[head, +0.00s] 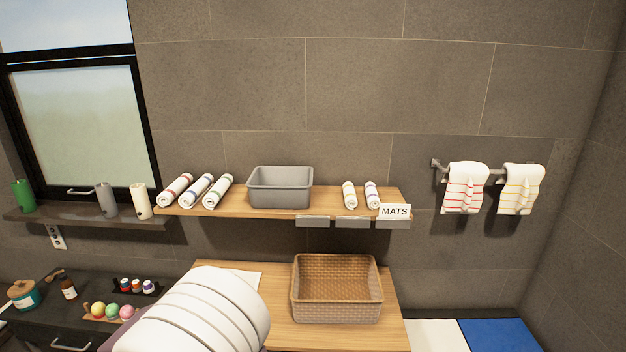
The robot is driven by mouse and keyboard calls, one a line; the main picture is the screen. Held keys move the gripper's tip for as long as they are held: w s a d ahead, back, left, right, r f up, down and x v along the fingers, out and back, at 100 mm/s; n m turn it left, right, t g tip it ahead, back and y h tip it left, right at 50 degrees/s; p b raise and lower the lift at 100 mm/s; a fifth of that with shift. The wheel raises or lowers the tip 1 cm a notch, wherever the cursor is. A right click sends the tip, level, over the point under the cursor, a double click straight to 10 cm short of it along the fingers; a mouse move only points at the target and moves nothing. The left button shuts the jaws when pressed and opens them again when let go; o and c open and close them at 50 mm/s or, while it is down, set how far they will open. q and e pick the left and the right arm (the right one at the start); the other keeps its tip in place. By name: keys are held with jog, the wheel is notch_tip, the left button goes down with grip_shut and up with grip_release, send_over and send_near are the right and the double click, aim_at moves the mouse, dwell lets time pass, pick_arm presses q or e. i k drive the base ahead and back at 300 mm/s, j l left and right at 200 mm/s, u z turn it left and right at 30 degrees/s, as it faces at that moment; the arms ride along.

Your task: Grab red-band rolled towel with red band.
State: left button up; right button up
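The rolled towel with red bands (175,190) is white and lies at the left end of the wooden wall shelf (240,209). It is the leftmost of three rolls lying side by side at a slant. Beside it are a roll with bluish bands (197,191) and a roll with greenish bands (218,191). Neither of my grippers shows in the head view. A large white rounded shape with grooves fills the bottom left foreground; it may be part of my own arm, but I cannot be sure.
A grey bin (280,188) stands right of the rolls. Two smaller rolls (349,195) lie near a MATS sign (395,211). Below are a wicker basket (337,290) and a wooden counter (280,338). Bottles (139,200) stand on the left ledge. Striped towels (464,188) hang at right.

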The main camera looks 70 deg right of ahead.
aim_at(171, 193)
jog(key=z, duration=1.55)
jog(key=i+j+z, duration=0.15)
jog(key=i+j, duration=0.05)
jog(key=j, duration=0.05)
